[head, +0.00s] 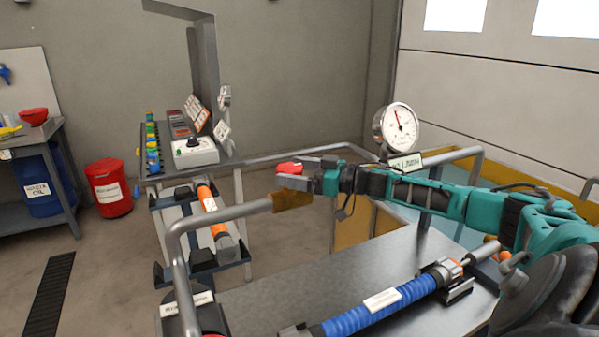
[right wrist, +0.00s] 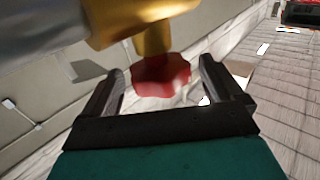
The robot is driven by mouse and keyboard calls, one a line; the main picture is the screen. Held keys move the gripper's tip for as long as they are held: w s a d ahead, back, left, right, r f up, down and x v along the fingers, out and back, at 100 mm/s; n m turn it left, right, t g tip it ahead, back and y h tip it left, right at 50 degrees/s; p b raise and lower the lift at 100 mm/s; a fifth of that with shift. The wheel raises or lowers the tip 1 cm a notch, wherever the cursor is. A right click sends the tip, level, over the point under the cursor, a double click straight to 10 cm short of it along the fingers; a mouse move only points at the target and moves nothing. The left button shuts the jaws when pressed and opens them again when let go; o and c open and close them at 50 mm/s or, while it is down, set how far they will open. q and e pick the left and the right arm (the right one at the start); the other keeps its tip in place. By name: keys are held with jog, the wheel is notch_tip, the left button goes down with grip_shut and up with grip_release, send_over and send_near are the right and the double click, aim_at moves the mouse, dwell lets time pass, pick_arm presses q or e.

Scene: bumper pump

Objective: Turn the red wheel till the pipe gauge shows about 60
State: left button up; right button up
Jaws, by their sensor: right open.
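The red wheel (head: 289,168) sits on a brass valve (head: 291,199) on the grey pipe, left of my right arm. My right gripper (head: 288,174) is at the wheel, partly covering it in the head view. In the right wrist view the gripper (right wrist: 163,68) is open, with the red wheel (right wrist: 160,76) between its spread fingers. I cannot tell whether either finger touches it. The round white pipe gauge (head: 400,125) stands behind my arm; its needle points up and slightly left, but the numbers are too small to read. My left gripper is not in view.
The grey pipe (head: 230,213) bends up around the metal bench (head: 290,287). A blue pump (head: 375,305) lies on the bench. A shelf rack (head: 240,200) stands left of the valve. A red bin (head: 110,190) is farther left, with open floor between.

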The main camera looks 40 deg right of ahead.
jog(key=shift+s, duration=0.1)
jog(key=v, duration=1.2)
jog(key=shift+s+d, duration=0.2)
jog(key=shift+s, duration=0.1)
dwell(0.4)
dwell(0.6)
